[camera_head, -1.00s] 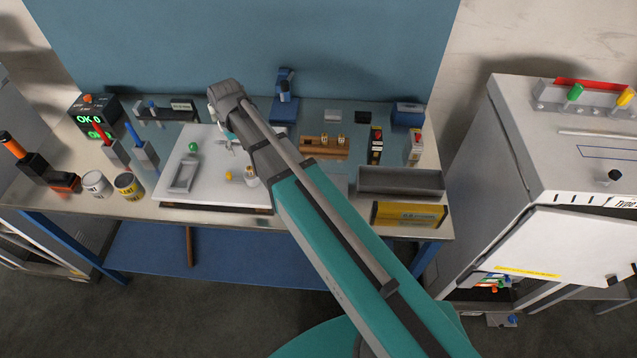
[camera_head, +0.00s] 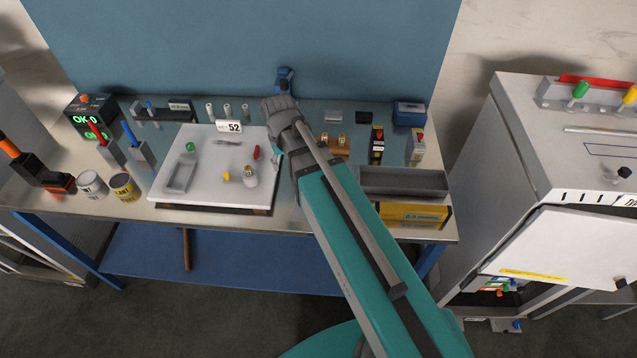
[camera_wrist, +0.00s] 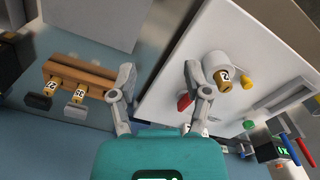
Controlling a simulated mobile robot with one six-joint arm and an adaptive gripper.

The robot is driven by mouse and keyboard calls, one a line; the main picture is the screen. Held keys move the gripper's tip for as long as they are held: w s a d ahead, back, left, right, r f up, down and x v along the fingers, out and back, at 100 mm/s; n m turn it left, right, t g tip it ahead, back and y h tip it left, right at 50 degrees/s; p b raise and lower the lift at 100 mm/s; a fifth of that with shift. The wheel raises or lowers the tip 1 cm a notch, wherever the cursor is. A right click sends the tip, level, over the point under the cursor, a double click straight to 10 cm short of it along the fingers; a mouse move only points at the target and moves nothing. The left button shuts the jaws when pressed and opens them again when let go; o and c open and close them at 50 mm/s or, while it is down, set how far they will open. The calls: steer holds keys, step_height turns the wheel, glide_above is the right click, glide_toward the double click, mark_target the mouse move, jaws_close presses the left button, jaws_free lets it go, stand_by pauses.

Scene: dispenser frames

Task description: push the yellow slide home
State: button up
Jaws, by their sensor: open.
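A small yellow part (camera_head: 226,177) lies beside a white cylinder with a brass top (camera_head: 250,178) on the white board (camera_head: 210,203). The yellow part also shows in the wrist view (camera_wrist: 247,82), close beside the cylinder. I cannot tell whether it is the yellow slide. A yellow-tipped lever (camera_head: 629,96) stands on the grey cabinet at the right. My gripper (camera_wrist: 162,85) is open and empty, above the table between the board and a wooden rack (camera_wrist: 80,68). In the head view my wrist and arm hide its fingers.
A red piece (camera_head: 256,153) lies on the board near its right edge. A grey open bin (camera_head: 405,183) and a yellow box (camera_head: 412,215) stand at the table's front right. Cans (camera_head: 124,187) stand at the left. The cabinet door (camera_head: 540,250) is open.

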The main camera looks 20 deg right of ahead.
steer(key=s+d+f+m+b, duration=0.1)
steer(key=s+d+f+b, duration=0.1)
steer(key=s+d, duration=0.5)
steer(key=shift+d+f+m, duration=0.35)
steer(key=shift+f+m, duration=0.05)
steer(key=shift+f, duration=0.05)
steer(key=shift+s+d+b, duration=0.2)
steer(key=shift+b, duration=0.15)
stand_by(3.1)
